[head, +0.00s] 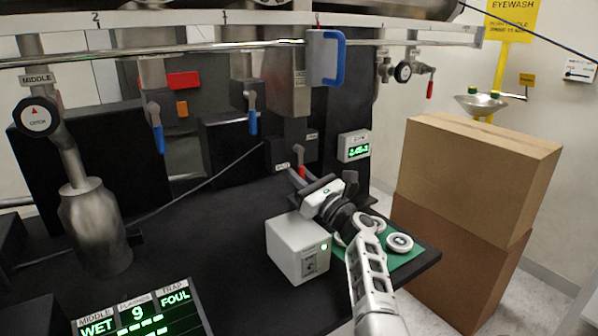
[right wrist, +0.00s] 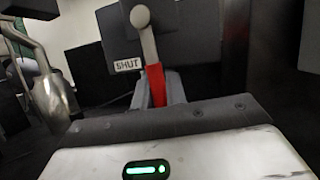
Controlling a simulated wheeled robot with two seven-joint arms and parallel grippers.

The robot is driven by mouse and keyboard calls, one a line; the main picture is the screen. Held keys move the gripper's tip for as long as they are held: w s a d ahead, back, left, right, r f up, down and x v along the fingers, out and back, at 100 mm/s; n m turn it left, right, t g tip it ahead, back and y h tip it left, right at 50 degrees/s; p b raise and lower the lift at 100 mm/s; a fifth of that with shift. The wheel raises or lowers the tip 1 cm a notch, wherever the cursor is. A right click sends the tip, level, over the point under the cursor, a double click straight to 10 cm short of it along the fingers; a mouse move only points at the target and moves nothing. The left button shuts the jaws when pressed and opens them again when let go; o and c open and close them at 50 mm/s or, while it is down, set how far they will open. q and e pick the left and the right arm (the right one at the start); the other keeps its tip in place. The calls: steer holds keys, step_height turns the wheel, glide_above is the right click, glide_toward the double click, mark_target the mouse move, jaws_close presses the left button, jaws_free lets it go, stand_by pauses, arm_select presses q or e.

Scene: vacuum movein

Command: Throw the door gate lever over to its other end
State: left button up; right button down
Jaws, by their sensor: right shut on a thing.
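The door gate lever (head: 300,156) has a red grip and sits low on the dark equipment at the back of the black bench. In the right wrist view the lever (right wrist: 149,46) runs from a round grey pivot at the top down to its red grip, beside a SHUT label (right wrist: 127,65). My right gripper (head: 298,177) is shut on the red grip, which lies between its two grey fingers in the wrist view (right wrist: 163,88). The fingers hide the lower end of the grip. My left gripper is not in view.
A white box (head: 298,248) with a green light stands close to my right wrist. A green mat (head: 408,258) with round metal parts lies by my right forearm. A small green display (head: 354,146) is right of the lever. Blue-handled levers (head: 253,122) hang behind, and cardboard boxes (head: 480,170) stand at right.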

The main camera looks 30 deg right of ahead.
steer(key=shift+a+f, duration=0.1)
steer(key=shift+f, duration=0.05)
stand_by(0.3)
steer(key=c, duration=1.4)
jaws_free()
steer(key=shift+c, duration=0.2)
steer(key=s+d, duration=0.3)
steer(key=s, duration=0.9)
steer(key=shift+s+d+f, duration=0.15)
steer(key=shift+s+d, duration=0.2)
steer(key=shift+d, duration=0.05)
